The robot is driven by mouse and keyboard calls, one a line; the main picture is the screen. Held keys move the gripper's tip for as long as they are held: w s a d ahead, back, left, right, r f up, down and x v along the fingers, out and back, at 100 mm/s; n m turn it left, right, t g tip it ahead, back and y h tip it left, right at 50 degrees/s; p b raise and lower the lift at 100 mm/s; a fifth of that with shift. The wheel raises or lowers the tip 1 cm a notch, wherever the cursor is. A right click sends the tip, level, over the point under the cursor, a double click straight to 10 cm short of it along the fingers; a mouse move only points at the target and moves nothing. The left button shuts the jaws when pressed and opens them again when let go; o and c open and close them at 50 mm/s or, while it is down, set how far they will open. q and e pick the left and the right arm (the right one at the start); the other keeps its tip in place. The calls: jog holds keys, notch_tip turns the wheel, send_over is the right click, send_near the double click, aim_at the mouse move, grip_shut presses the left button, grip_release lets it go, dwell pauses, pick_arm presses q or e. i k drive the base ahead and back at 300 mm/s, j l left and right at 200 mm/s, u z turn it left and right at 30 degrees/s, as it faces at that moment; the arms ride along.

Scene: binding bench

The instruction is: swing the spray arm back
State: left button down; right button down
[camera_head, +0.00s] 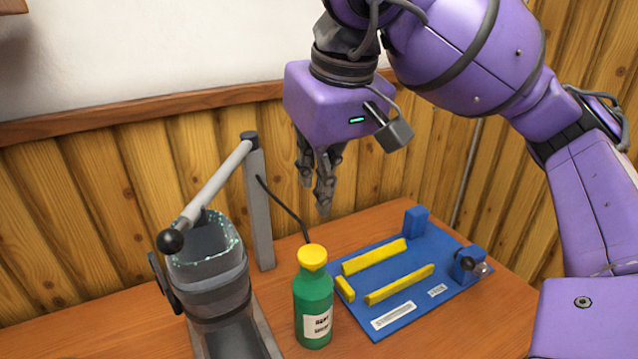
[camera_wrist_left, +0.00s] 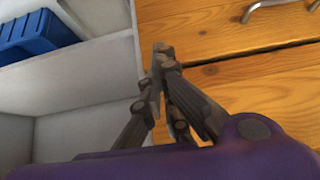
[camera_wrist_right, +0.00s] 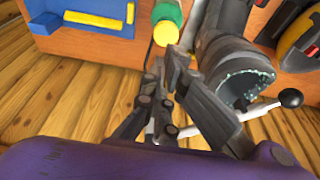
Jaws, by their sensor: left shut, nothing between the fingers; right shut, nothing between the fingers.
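The spray arm (camera_head: 215,185) is a light grey bar with a black ball knob (camera_head: 171,240) at its near end. It runs from the top of a grey post (camera_head: 260,210) and passes above the mouth of a dark grey cylindrical vessel (camera_head: 208,285). Its bar (camera_wrist_right: 258,111) and knob also show in the right wrist view, partly behind my gripper. My right gripper (camera_head: 322,198) is shut and empty, in the air to the right of the post, apart from the spray arm. My left gripper (camera_wrist_left: 160,55) is shut and empty, beside wooden drawer fronts; it is outside the head view.
A green bottle with a yellow cap (camera_head: 313,290) stands right of the vessel. A blue board with yellow strips (camera_head: 405,300) lies further right. A thin black hose (camera_head: 285,212) hangs from the post. A wooden wall (camera_head: 80,210) stands behind. A blue bin (camera_wrist_left: 35,35) sits on a shelf.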

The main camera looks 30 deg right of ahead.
aim_at(169, 241)
jog(key=k, duration=1)
